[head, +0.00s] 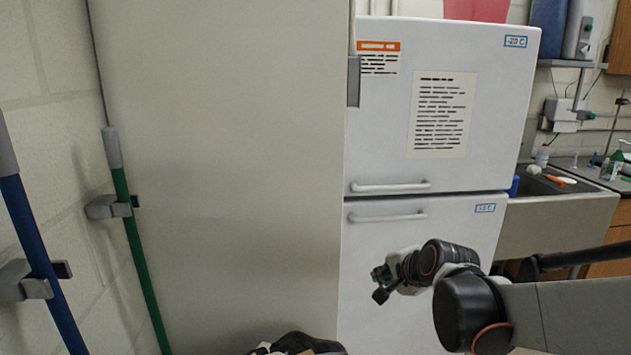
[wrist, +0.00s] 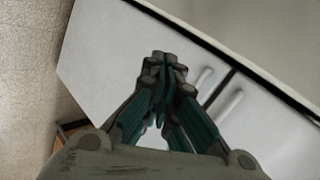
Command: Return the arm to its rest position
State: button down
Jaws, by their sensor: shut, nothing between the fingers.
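My arm reaches in from the right edge of the head view, bent at a dark joint. My gripper (head: 381,284) is at its end, in front of the lower door of the white fridge (head: 390,250). In the wrist view my gripper (wrist: 165,68) has its green-sided fingers drawn together at the tips. Nothing shows between the fingers. The fridge (wrist: 110,60) fills the picture behind them, with two handles visible.
A tall beige panel (head: 220,160) stands left of the fridge. Blue (head: 40,250) and green (head: 135,240) poles hang in wall holders at the left. A sink (head: 555,215) and counter (head: 600,172) lie at the right. A dark object (head: 300,343) shows at the bottom edge.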

jog(key=s+d+n+g+h, duration=0.1)
jog(key=s+n, duration=0.5)
jog(key=s, duration=0.7)
jog(key=s+d+n+g+h, duration=0.1)
jog(key=s+d+n, duration=0.2)
jog(key=s+n, duration=0.4)
jog(key=s, duration=0.6)
jog(key=shift+s+d+g+h, duration=0.15)
jog(key=shift+s+g+h, duration=0.15)
jog(key=shift+g, duration=0.1)
